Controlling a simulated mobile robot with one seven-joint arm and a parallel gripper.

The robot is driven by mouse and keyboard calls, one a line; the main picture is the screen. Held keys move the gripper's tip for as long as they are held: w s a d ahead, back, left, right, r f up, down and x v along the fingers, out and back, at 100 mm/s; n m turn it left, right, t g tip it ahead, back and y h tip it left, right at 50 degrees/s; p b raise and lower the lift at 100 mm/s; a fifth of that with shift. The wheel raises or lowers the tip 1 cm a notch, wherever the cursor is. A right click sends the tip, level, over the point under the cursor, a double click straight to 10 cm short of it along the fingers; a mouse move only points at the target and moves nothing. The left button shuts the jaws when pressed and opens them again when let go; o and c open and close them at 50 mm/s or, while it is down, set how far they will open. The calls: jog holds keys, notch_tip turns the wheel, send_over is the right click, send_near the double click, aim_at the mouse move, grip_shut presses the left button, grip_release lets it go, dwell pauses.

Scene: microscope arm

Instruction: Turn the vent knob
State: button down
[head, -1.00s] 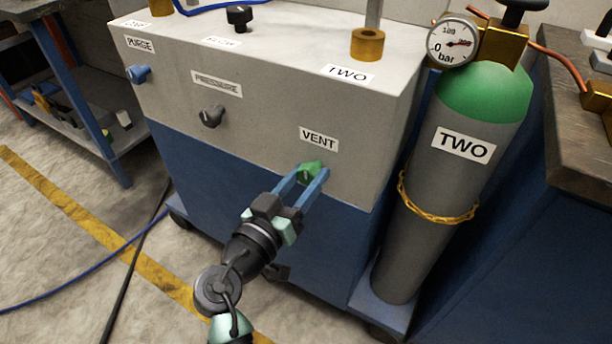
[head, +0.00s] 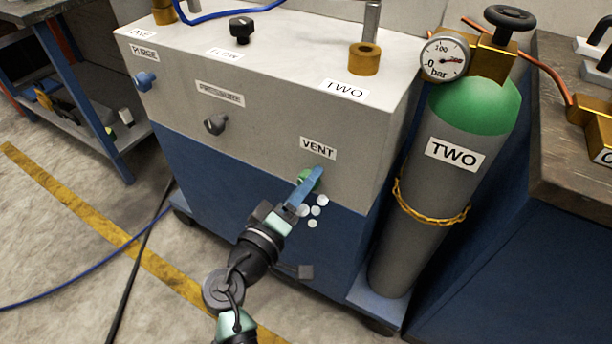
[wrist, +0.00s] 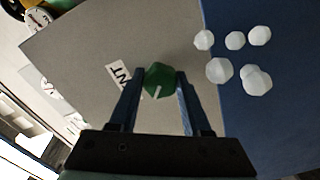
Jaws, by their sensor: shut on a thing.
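The green vent knob (head: 307,181) is on the front of the grey and blue cabinet, just below the VENT label (head: 318,148). My gripper (head: 313,177) is shut on it, and its blue fingers hide much of the knob in the head view. In the wrist view the knob (wrist: 160,79) sits between the two fingertips, with a short white mark on its face. My gripper is rolled so that its fingers nearly line up in the head view. Several pale round blobs (head: 316,211) show close by the knob, and also in the wrist view (wrist: 219,70).
A dark pressure knob (head: 216,124), a blue purge knob (head: 145,81) and a black flow knob (head: 241,27) are on the same cabinet. A grey and green gas cylinder (head: 412,210) with a gauge (head: 445,57) stands close on the right. Floor at the left is open, with cables.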

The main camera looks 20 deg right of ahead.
jog(key=n+p, duration=0.2)
jog(key=n, duration=0.2)
jog(key=shift+r+n+p, duration=0.15)
jog(key=shift+n+p, duration=0.15)
jog(key=shift+p, duration=0.05)
jog(key=shift+n+p, duration=0.95)
jog(key=shift+n, duration=0.95)
jog(key=shift+c, duration=1.8)
grip_release()
jog(key=p+v, duration=0.2)
jog(key=v, duration=1.1)
